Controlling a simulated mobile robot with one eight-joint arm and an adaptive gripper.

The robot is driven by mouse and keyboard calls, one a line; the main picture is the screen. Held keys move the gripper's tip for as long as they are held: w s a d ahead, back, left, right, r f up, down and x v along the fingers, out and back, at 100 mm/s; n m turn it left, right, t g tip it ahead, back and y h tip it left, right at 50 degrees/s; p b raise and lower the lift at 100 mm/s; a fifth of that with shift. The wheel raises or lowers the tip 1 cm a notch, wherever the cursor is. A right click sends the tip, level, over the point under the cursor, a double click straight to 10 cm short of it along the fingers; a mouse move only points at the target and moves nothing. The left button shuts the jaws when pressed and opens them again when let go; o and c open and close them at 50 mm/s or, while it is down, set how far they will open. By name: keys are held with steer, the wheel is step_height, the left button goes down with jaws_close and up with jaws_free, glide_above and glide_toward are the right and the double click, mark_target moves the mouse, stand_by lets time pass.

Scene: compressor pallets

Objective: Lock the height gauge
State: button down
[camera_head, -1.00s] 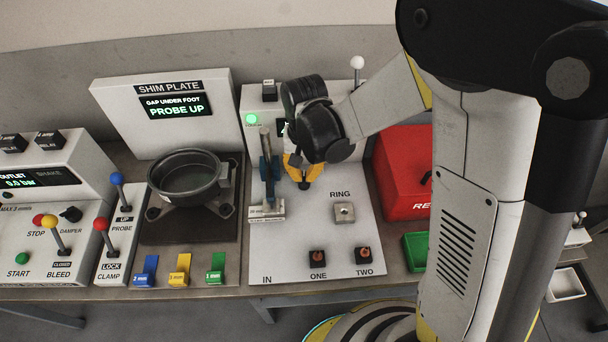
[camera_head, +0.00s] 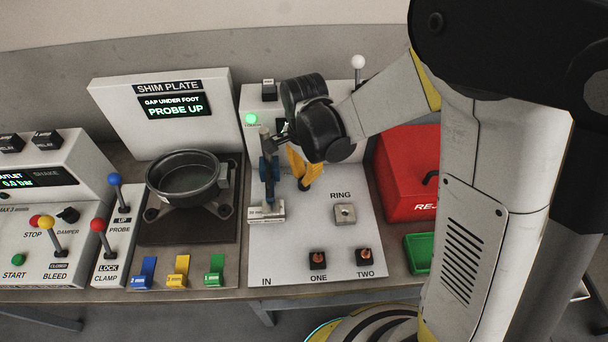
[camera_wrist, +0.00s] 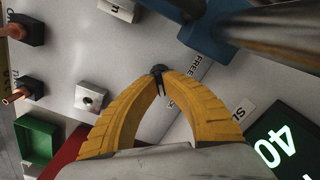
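The height gauge (camera_head: 268,170) is an upright grey rod with a blue slide on a pale foot, left on the white panel. Its blue part also shows at the top of the wrist view (camera_wrist: 203,30). My gripper (camera_head: 304,184) is just right of the gauge, pointing down near the panel. In the wrist view its yellow fingers (camera_wrist: 160,76) curve together around a small dark lever (camera_wrist: 158,70). A "FREE" label and a partly hidden label ending in K lie beside it. The fingers hide most of the lever, so its exact setting is unclear.
A metal ring block (camera_head: 344,213) and two dark sockets (camera_head: 318,259) are on the panel. A red box (camera_head: 408,170) and green tray (camera_head: 417,252) stand right. A round pot (camera_head: 184,178) and red-knobbed clamp lever (camera_head: 98,226) stand left.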

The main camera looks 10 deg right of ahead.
steer(key=shift+m, duration=0.5)
steer(key=c, duration=1.5)
jaws_free()
steer(key=shift+c, duration=0.2)
step_height(320, 180, up, 12)
